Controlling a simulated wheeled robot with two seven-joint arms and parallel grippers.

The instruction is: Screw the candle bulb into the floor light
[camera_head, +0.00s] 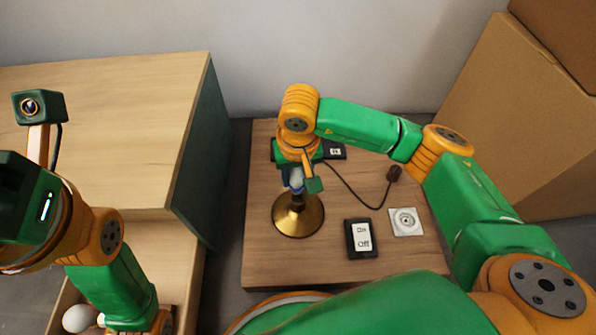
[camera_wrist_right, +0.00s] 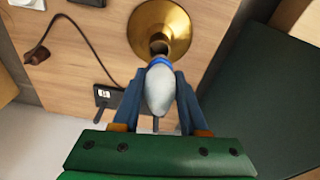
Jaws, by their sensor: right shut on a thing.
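The candle bulb (camera_wrist_right: 160,90) is a pale, pointed bulb held between the fingers of my right gripper (camera_wrist_right: 159,95). The right gripper (camera_head: 294,180) also shows in the head view, pointing down over the floor light, shut on the bulb. The floor light (camera_head: 298,216) has a round brass base on the wooden board; its dark socket (camera_wrist_right: 160,47) lies just beyond the bulb's base end in the wrist view. Whether the bulb touches the socket or is in its thread is hidden. My left arm is at the left edge of the head view; its fingers do not show.
The wooden board (camera_head: 269,264) carries an On/Off switch (camera_head: 361,239), a white wall socket (camera_head: 406,221) and a dark plug (camera_head: 394,173) on a cord. A white round bulb (camera_head: 79,318) lies in the open drawer at lower left. Cardboard boxes (camera_head: 530,120) stand at right.

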